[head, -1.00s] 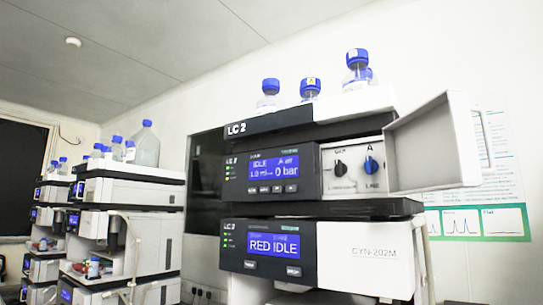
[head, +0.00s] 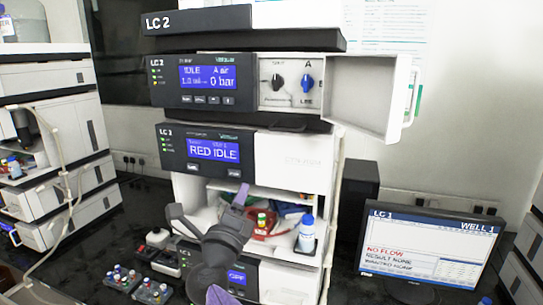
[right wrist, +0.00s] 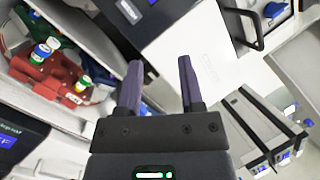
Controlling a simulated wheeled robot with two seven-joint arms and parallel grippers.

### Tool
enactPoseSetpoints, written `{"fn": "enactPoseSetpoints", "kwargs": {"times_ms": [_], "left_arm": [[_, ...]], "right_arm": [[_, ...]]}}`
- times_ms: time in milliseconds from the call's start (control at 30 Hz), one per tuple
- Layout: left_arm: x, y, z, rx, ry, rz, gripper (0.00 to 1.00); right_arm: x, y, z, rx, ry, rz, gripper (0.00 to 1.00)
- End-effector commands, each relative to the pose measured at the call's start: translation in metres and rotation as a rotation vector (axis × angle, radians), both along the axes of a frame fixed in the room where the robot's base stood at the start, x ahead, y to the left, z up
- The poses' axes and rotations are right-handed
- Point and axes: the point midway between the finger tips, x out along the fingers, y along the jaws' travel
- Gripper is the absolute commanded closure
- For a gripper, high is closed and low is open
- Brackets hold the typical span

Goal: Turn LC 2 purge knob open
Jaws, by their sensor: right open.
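The LC 2 stack's pump module (head: 200,82) has a blue screen reading IDLE and 0 bar. Its door (head: 365,95) stands swung open to the right. In the opening are a black knob (head: 278,82) and a blue knob (head: 306,82); their small labels are too blurred to read surely. My right gripper (head: 241,195) is low in front of the stack, well below the knobs and apart from them. In the right wrist view its two purple fingers (right wrist: 160,68) are spread with nothing between them. My left gripper is not clearly visible.
A monitor (head: 425,255) stands at the right, reading NO FLOW. Small vials (head: 122,278) stand at the lower left.

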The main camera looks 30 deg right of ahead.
Motion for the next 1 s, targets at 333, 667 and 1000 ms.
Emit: {"fn": "enactPoseSetpoints", "kwargs": {"times_ms": [333,667,1000], "left_arm": [[0.002,-0.002,0.094,-0.005,-0.005,0.008,0.00],[0.003,-0.002,0.126,-0.004,-0.007,0.008,0.00],[0.003,-0.002,0.131,-0.004,-0.007,0.007,0.00]], "right_arm": [[-0.034,-0.023,0.231,0.972,-0.591,0.096,0.51],[0.013,-0.080,0.230,0.969,-0.586,0.091,0.51],[0.028,-0.095,0.225,0.970,-0.586,0.095,0.51]]}}
